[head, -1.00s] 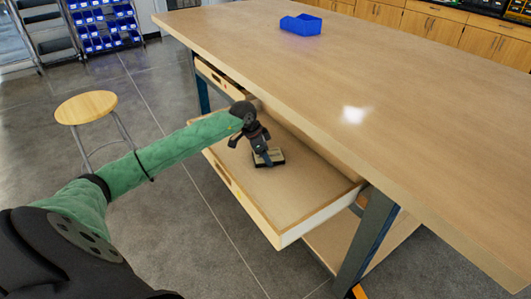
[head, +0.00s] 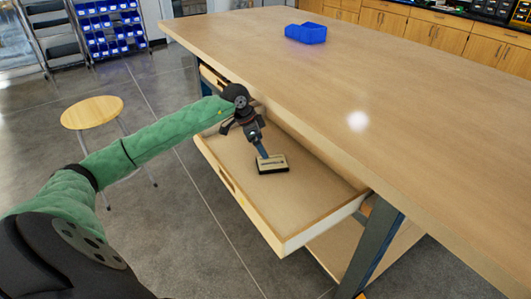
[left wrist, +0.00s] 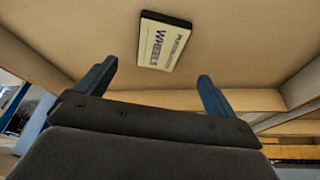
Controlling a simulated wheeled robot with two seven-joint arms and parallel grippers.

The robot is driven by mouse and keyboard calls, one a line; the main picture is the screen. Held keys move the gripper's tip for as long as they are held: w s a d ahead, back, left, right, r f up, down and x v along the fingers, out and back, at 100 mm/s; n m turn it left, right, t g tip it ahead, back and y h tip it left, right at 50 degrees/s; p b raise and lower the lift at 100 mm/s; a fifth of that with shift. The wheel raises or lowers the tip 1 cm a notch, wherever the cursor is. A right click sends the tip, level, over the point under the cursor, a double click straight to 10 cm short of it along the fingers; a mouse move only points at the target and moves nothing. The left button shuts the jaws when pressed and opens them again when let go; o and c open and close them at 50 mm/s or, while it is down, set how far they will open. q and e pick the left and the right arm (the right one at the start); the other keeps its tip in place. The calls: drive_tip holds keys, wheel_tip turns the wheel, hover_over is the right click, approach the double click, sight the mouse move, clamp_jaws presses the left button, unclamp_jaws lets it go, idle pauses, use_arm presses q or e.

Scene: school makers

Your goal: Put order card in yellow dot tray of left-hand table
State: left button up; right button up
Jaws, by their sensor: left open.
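A small flat box or card with a cream face and dark edges (head: 274,166) lies in the open wooden drawer (head: 230,176). In the left wrist view it (left wrist: 164,40) bears printing that includes "WHEELS"; I cannot tell whether it is the order card. My left gripper (head: 262,151) is over the drawer, close to this item. In the left wrist view its blue fingers (left wrist: 157,70) are spread and empty, with the item beyond them. No tray with a yellow dot is visible. My right gripper is not in view.
The drawer hangs under a long wooden workbench (head: 350,85), whose top overhangs it on the right. A blue bin (head: 306,34) stands on the mostly bare top. A round stool (head: 92,112) stands on the left. Blue bins (head: 108,28) fill a rack behind.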

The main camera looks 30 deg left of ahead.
use_arm(q)
drive_tip(key=shift+v, duration=1.55)
